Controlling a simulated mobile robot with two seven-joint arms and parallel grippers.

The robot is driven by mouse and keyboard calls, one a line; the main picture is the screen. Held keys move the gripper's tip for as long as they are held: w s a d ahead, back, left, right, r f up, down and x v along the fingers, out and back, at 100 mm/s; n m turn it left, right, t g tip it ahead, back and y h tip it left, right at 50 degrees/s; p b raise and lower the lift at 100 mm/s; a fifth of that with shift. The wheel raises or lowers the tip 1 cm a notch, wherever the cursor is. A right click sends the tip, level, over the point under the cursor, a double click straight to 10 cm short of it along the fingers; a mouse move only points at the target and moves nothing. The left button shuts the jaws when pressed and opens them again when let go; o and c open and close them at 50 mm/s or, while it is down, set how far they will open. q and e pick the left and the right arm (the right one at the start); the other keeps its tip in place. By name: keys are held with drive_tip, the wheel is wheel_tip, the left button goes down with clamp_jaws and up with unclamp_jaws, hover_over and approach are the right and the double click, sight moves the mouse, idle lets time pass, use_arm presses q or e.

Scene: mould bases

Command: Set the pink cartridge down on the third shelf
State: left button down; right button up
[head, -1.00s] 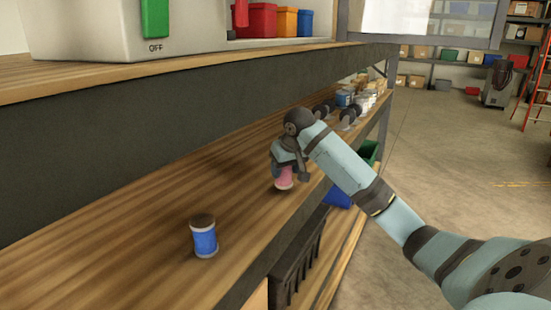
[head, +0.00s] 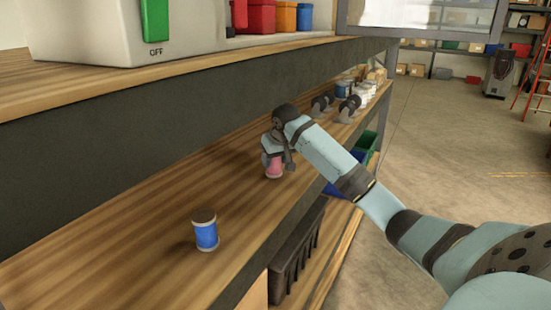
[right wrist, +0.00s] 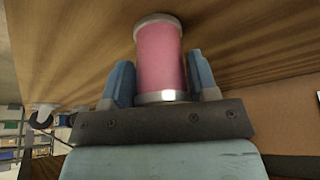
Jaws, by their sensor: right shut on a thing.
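The pink cartridge (head: 274,168) is in my right gripper (head: 275,160), over or on the wooden shelf (head: 150,235) near its front edge. In the right wrist view the pink cartridge (right wrist: 161,58) stands between the two blue-grey fingers of the right gripper (right wrist: 162,82), with pale metal caps at both ends. Its far end is close to the wood (right wrist: 240,45); I cannot tell whether it touches. My left gripper is not in view.
A blue cartridge (head: 205,230) stands on the same shelf, nearer and to the left. Dark fittings (head: 335,103) and small boxes sit farther back. An upper shelf (head: 200,84) overhangs. Dark and coloured bins (head: 297,250) are below. Shelf between the cartridges is clear.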

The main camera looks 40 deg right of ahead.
drive_tip(key=o, duration=1.2)
drive_tip(key=shift+o, duration=0.8)
drive_tip(key=shift+r, duration=0.25)
drive_tip(key=shift+b+v, duration=0.8)
drive_tip(key=shift+v, duration=0.3)
drive_tip(key=s+a+b, duration=0.1)
drive_tip(key=s, duration=0.2)
drive_tip(key=s+a+b, duration=0.1)
drive_tip(key=s, duration=0.3)
drive_tip(key=s+a+b, duration=0.1)
drive_tip(key=s, duration=0.3)
drive_tip(key=shift+a+r, duration=0.2)
drive_tip(key=shift+s+a, duration=0.15)
drive_tip(key=shift+s, duration=0.2)
drive_tip(key=shift+r, duration=0.1)
